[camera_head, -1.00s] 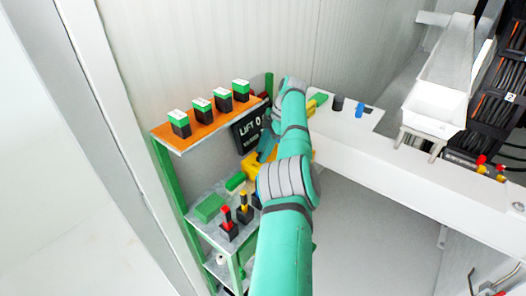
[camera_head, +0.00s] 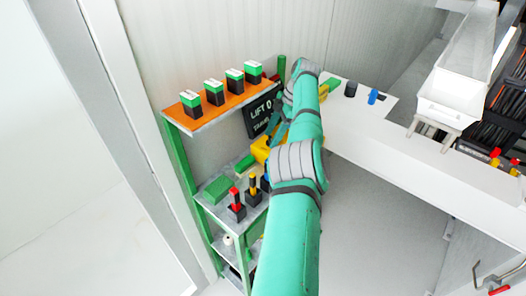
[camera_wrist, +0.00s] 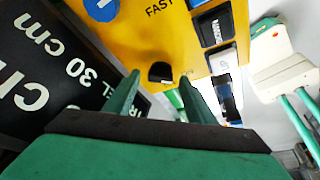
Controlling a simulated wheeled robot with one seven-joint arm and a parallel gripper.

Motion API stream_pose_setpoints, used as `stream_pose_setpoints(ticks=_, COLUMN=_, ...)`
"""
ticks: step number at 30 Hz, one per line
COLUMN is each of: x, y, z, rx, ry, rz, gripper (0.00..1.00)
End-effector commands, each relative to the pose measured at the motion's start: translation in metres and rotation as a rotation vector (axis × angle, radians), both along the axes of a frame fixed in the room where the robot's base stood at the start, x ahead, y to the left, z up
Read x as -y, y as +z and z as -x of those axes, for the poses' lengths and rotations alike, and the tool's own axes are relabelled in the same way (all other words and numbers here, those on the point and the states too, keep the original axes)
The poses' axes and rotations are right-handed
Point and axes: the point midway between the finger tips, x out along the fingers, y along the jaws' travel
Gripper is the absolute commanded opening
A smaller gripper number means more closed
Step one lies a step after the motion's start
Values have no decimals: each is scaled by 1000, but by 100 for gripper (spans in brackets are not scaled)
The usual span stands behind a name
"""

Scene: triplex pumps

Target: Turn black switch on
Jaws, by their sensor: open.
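The wrist view shows a yellow panel (camera_wrist: 150,35) from close up, with the word FAST on it. A small black switch or knob (camera_wrist: 161,72) sits at its lower edge, below the word. My gripper (camera_wrist: 160,80) is open, with one green finger on each side of this black piece. I cannot tell whether the fingers touch it. Black rocker-like switches (camera_wrist: 212,26) are to the right on the same panel, and a blue round knob (camera_wrist: 101,8) is at the upper left. In the head view the yellow panel (camera_head: 261,149) is mostly hidden behind my arm.
A black sign (camera_head: 262,113) with LIFT lettering stands beside the panel. The green shelf (camera_head: 178,160) holds several green-and-black boxes (camera_head: 214,92) on top and red and yellow levers (camera_head: 236,200) below. A white beam (camera_head: 400,145) runs to the right.

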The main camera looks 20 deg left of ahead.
Motion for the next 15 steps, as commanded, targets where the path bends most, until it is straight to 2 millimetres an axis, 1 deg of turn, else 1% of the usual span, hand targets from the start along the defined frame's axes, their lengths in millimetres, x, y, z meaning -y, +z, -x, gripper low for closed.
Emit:
stream_pose_setpoints(ticks=8, x=1, y=-1, z=0, rx=2, ry=-48, rz=0, gripper=50)
stream_pose_setpoints(ticks=15, x=2, y=-1, z=1, rx=1, ry=-155, rz=0, gripper=50)
